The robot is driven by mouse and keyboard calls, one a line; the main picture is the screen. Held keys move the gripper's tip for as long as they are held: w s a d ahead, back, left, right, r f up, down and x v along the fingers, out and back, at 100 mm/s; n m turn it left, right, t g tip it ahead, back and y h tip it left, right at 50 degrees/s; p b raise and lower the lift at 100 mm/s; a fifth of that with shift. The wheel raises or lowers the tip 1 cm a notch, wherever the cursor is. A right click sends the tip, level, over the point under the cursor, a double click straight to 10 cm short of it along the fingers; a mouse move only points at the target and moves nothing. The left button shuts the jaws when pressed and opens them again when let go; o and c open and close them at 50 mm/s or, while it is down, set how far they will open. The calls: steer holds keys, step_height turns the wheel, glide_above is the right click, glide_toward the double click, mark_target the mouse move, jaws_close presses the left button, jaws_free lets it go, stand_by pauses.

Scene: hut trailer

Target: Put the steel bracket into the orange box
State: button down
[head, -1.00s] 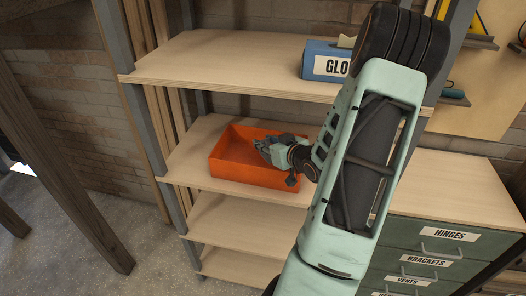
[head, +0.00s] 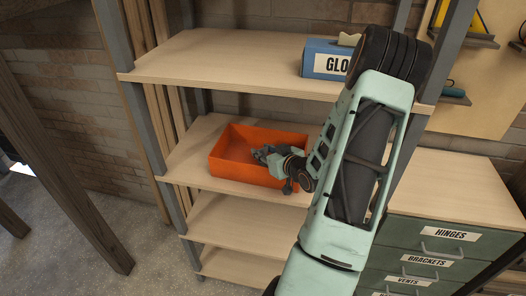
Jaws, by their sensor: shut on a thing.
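The orange box (head: 231,165) sits on the second shelf from the top, open upward. My gripper (head: 260,152) reaches in from the right and its fingers are over the box's opening. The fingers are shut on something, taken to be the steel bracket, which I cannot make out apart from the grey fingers. Whether the held thing touches the box's floor cannot be told from here.
The top shelf (head: 200,62) lies above the box and carries a blue glove box (head: 325,48). Lower shelves (head: 235,222) are empty. A green drawer cabinet (head: 400,240) with labelled drawers stands at the right. A grey post (head: 145,125) stands left of the box.

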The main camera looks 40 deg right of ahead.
steer(key=shift+f, duration=0.3)
steer(key=c, duration=1.6)
jaws_free()
steer(key=shift+s+f, duration=0.1)
steer(key=shift+o, duration=0.4)
steer(key=shift+a, duration=0.1)
steer(key=shift+f, duration=0.1)
steer(key=shift+s, duration=0.1)
steer(key=shift+r+p, duration=0.3)
steer(key=shift+r, duration=0.15)
steer(key=shift+s+r, duration=0.15)
steer(key=shift+r, duration=0.15)
steer(key=v, duration=1.1)
steer(key=shift+s+r, duration=0.15)
steer(key=shift+r, duration=0.1)
